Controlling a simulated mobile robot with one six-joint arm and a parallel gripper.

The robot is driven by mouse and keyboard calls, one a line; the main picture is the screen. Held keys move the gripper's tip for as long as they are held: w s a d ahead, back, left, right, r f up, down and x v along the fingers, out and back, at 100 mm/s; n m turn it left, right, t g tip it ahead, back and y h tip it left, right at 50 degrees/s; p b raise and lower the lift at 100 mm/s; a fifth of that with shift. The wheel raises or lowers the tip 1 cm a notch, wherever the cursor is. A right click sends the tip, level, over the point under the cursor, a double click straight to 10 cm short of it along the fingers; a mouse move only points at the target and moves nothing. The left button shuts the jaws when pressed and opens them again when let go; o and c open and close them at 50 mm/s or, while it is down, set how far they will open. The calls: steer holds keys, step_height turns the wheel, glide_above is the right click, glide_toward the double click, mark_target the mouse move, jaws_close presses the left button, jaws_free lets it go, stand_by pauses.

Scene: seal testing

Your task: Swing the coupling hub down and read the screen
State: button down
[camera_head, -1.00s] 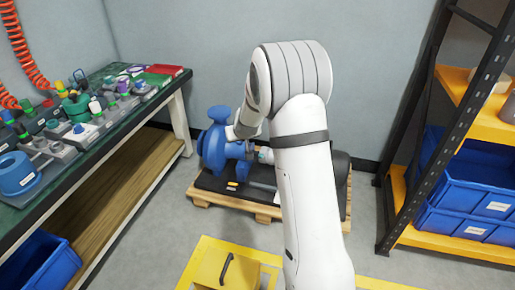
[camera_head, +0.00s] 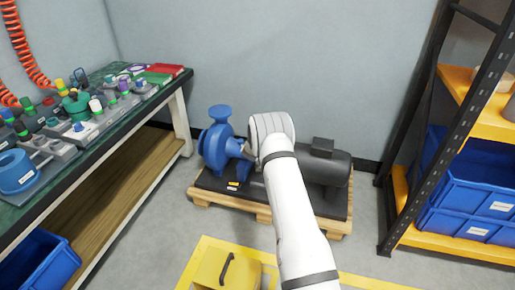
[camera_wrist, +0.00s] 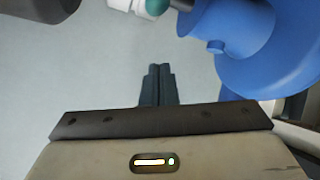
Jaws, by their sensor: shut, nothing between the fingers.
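The blue pump (camera_head: 215,148) and the dark motor (camera_head: 328,168) stand on a black base on a wooden pallet. My arm hides the coupling between them in the head view. In the wrist view the coupling (camera_wrist: 145,6) shows as a white and green part at the top edge, between the dark motor end (camera_wrist: 38,8) and the blue pump (camera_wrist: 275,45). My gripper (camera_wrist: 158,68) is shut and empty, its fingertips together below the coupling in the picture and apart from it. No readable screen shows.
A small orange and white item (camera_head: 235,186) lies on the base by the pump. A bench (camera_head: 150,105) with many parts stands on the left. A shelf (camera_head: 440,130) with blue bins is on the right. A yellow case (camera_head: 225,270) sits in front on the floor.

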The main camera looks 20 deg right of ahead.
steer(key=shift+w+d+f+b, duration=0.1)
steer(key=shift+d+f+b, duration=0.2)
steer(key=shift+f+b, duration=0.4)
steer(key=shift+w+d+f+b, duration=0.1)
steer(key=shift+d+f+b, duration=0.25)
steer(key=shift+f, duration=0.6)
steer(key=shift+w+d+f+b, duration=0.1)
steer(key=shift+d+f+b, duration=0.1)
steer(key=shift+f+b, duration=0.55)
steer(key=s+f, duration=0.1)
steer(key=s+a+f, duration=0.1)
steer(key=shift+a+f, duration=0.15)
steer(key=shift+f, duration=0.15)
